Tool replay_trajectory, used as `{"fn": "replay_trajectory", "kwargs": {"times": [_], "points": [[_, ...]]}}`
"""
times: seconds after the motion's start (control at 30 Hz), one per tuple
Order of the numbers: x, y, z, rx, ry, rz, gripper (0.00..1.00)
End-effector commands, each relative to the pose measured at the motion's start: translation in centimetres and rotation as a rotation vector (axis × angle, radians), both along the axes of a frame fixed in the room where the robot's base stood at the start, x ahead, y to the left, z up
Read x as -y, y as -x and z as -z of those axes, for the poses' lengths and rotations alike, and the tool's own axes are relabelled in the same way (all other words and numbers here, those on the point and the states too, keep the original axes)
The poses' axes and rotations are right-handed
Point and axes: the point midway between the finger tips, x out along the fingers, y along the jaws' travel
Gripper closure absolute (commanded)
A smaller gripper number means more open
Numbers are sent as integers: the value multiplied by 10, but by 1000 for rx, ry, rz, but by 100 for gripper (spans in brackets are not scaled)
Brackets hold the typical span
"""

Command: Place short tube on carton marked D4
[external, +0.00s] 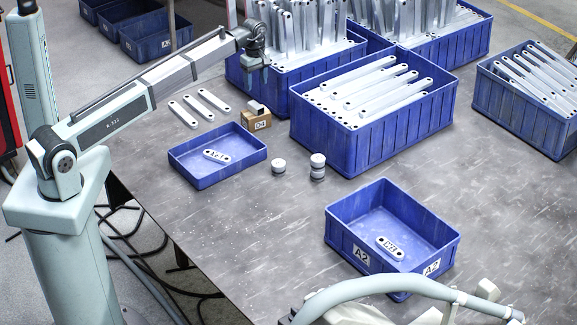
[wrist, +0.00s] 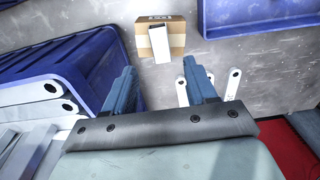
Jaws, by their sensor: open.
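The small brown carton marked D4 (external: 256,122) stands on the grey table, left of the big blue crates. A short pale grey tube (external: 254,107) rests on top of it. In the wrist view the carton (wrist: 144,43) is at the top centre, with the tube (wrist: 160,42) on it, its lower end reaching about the carton's edge. My gripper (external: 260,84) is above and behind the carton, beside the crate of upright brackets. In the wrist view its two blue fingers (wrist: 160,82) are apart with nothing between them, and the tube is clear of them.
A blue crate of upright brackets (external: 240,80) is close to my gripper; another crate (external: 375,140) holds long brackets. Flat brackets (external: 198,105) lie left of the carton. A shallow blue tray (external: 205,178) and small round pieces (external: 278,166) are in front. A bin marked A2 (external: 345,245) stands nearer.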

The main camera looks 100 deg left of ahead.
Motion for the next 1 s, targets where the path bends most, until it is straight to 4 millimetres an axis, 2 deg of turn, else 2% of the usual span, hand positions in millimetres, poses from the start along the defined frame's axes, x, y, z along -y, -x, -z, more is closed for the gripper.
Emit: {"fn": "replay_trajectory", "kwargs": {"times": [0.1, 0.33, 0.9, 1.0], "points": [[0, 0, -16, 0, 0, 0, 43], [0, 0, -31, 0, 0, 0, 43], [0, 0, -32, -1, 1, 0, 43], [5, -3, -27, -2, 2, 14, 43]]}}
